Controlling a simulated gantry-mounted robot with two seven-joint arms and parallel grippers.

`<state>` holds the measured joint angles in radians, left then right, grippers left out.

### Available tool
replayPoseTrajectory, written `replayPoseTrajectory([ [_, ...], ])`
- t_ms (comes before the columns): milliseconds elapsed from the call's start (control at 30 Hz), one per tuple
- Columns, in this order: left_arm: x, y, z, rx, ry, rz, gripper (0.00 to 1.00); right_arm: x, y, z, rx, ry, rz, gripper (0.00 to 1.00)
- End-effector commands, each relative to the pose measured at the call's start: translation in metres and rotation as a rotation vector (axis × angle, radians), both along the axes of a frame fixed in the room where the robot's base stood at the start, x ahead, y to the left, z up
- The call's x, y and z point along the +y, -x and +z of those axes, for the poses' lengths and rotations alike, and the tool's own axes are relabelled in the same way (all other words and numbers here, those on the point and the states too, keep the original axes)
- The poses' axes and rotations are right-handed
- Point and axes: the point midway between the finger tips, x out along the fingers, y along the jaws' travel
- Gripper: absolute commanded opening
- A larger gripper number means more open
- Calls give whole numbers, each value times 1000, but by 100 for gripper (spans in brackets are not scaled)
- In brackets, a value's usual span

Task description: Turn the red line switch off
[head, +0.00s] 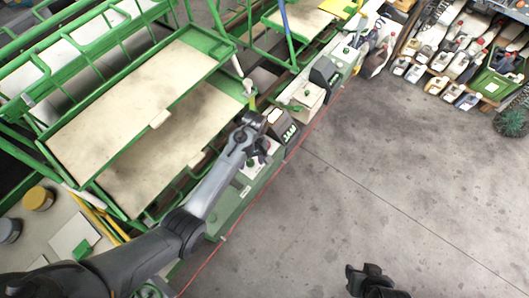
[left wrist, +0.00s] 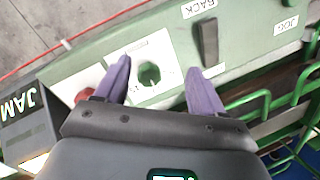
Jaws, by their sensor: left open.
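In the left wrist view, a red knob (left wrist: 84,95) shows on a white plate, partly hidden behind the left-hand finger. My left gripper (left wrist: 158,70) is open, with its two purple fingers apart over the panel. Between the fingers is a green knob (left wrist: 149,75) on a white plate; the red knob lies outside them, to the left. In the head view my left gripper (head: 261,157) is over the green machine's control panel, and the red knob is too small to tell there. My right gripper (head: 370,278) is at the bottom edge, away from the panel; its fingers are unclear.
A dark box marked JAM (left wrist: 28,118) stands beside the panel, close to the left gripper. A dark lever (left wrist: 207,42) rises near the BACK label. Green railings (left wrist: 285,100) are at the right. Open grey floor (head: 390,170) lies right of the machine.

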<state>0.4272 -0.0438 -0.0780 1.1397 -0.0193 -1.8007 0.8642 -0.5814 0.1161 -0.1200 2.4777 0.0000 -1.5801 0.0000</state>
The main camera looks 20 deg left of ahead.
Motion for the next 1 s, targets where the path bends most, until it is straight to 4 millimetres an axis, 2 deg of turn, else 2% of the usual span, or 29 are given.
replayPoseTrajectory([
  [33, -5, -26, -2, -41, 6, -2, 69, 0, 0, -26, -1, 0, 0, 43],
  [100, -9, -54, 14, -92, 11, -5, 69, 0, 0, -39, -1, 0, 0, 43],
  [200, -13, -84, 40, -162, 17, -9, 69, 0, 0, -52, -2, 0, 0, 43],
  [333, -15, -104, 60, -213, 19, -12, 69, 0, -1, -61, -2, 1, 1, 43],
  [433, -15, -109, 63, -227, 20, -12, 69, -1, -1, -62, -3, 2, 2, 43],
  [567, -14, -110, 53, -229, 19, -13, 69, -1, -1, -63, -5, 5, 5, 43],
  [1000, -14, -110, -16, -229, 19, -12, 69, -1, -1, -76, -5, 6, 5, 43],
])
